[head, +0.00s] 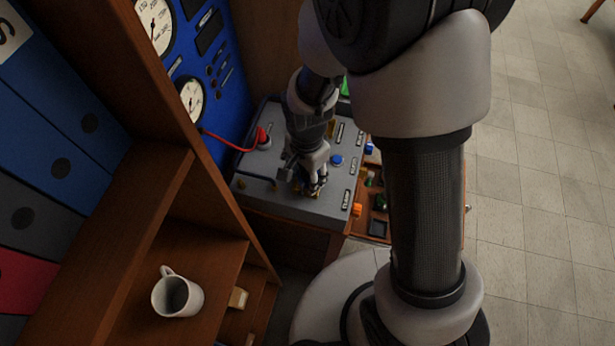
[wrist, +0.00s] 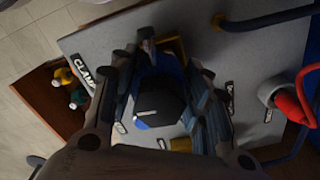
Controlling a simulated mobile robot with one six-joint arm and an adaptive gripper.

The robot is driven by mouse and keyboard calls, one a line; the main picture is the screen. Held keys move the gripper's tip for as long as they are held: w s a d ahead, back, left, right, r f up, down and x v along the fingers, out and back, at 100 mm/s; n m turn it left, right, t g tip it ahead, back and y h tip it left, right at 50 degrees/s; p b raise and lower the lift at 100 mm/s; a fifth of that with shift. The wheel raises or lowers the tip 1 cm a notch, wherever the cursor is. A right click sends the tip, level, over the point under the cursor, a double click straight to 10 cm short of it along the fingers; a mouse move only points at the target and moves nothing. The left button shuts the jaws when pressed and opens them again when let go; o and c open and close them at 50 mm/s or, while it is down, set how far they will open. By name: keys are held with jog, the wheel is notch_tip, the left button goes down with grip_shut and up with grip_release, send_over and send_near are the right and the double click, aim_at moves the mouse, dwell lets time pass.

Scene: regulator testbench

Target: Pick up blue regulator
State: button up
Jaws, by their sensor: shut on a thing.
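The blue regulator (wrist: 158,103) shows in the wrist view as a blue body with a dark faceted top, between the two fingers of my gripper (wrist: 165,85). My gripper is shut on it. In the head view my gripper (head: 311,184) points down at the front part of the grey bench top (head: 272,198), with a little dark blue showing at its fingers. The regulator's lower end is hidden, so I cannot tell whether it touches the bench. Yellow clamp parts (wrist: 180,145) lie close beside it in the wrist view.
A red fitting with a red hose (head: 262,136) stands left of my gripper. A blue round knob (head: 337,160) is to its right. A blue gauge panel (head: 205,70) rises behind. A wooden tray with small parts (head: 367,222) lies right. A white mug (head: 178,294) stands on the shelf.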

jog(key=c, duration=0.6)
